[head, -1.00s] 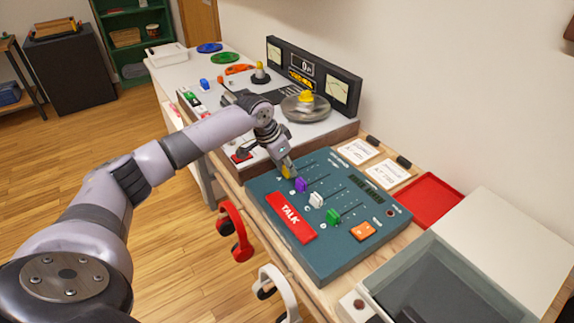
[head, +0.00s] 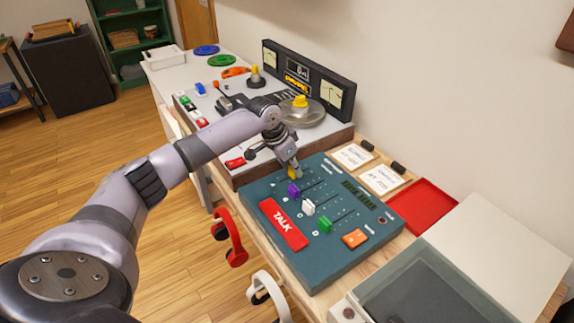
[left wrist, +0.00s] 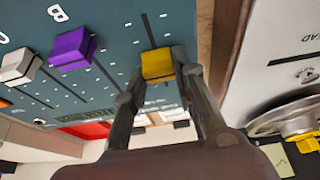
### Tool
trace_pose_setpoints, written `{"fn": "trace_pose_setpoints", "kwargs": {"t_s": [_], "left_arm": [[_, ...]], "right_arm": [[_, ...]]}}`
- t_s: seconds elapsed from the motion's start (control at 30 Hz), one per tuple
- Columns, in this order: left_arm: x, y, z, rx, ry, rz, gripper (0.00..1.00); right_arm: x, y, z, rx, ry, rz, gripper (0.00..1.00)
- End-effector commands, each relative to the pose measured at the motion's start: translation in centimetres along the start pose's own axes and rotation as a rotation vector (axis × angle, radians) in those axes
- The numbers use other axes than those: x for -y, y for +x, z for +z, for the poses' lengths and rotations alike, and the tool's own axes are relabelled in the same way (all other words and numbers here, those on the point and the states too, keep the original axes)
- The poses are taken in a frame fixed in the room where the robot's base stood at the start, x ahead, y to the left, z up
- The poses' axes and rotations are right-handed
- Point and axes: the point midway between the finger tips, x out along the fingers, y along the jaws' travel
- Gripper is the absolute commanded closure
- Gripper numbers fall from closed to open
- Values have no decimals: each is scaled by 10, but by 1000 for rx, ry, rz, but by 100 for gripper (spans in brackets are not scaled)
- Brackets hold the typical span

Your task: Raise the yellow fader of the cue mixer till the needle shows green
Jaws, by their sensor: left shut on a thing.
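The cue mixer (head: 262,192) is a teal console on the bench, with yellow, purple, white and green faders. My left gripper (head: 293,170) is shut on the yellow fader (left wrist: 157,64), with one finger on each side of the cap in the left wrist view (left wrist: 160,76). My right gripper is not in view.
A red TALK button (head: 283,223) and an orange button (head: 355,238) are on the mixer. The turntable deck (head: 240,178) stands close beyond it. Cards (head: 380,179) and a red tray (head: 424,205) lie behind. Headphones (head: 229,238) hang at the front edge.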

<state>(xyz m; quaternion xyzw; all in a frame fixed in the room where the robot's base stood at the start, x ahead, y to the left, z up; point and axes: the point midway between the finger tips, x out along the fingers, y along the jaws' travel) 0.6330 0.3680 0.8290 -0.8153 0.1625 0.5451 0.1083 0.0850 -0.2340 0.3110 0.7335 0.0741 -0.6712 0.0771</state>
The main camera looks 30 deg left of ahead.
Motion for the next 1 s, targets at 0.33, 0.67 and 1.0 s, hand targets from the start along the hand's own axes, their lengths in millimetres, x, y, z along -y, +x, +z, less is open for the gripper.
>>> {"fn": "trace_pose_setpoints", "kwargs": {"t_s": [0.33,0.67,1.0], "left_arm": [[0,1,-4,-1,-2,-1,100],[0,2,-3,0,-1,-1,55],[0,-2,-3,0,0,-1,55]], "right_arm": [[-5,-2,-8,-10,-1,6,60],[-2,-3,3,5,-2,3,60],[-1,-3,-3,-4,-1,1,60]]}}
